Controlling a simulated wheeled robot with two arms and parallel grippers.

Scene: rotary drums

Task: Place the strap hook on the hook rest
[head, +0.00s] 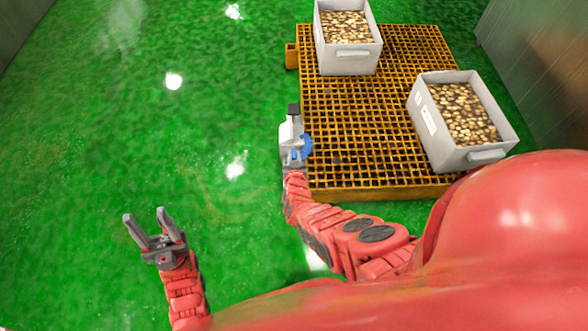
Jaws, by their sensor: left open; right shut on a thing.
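My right gripper (292,134) is shut at the left edge of the orange grated platform (375,95). A small blue piece (307,145) shows at its right side, and a dark block (293,109) shows at its far end. The gripper hides most of what it holds, so I cannot make out the strap hook's shape. An orange bracket (291,56) sticks out from the platform's left side, farther back than the gripper; I cannot tell whether it is the hook rest. My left gripper (146,223) is open and empty over the green floor, well left of the platform.
Two grey crates full of round brownish pieces stand on the platform, one at the back (348,61) and one at the right (468,157). A metal wall (545,65) rises at the right. The green floor (100,120) at the left is clear.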

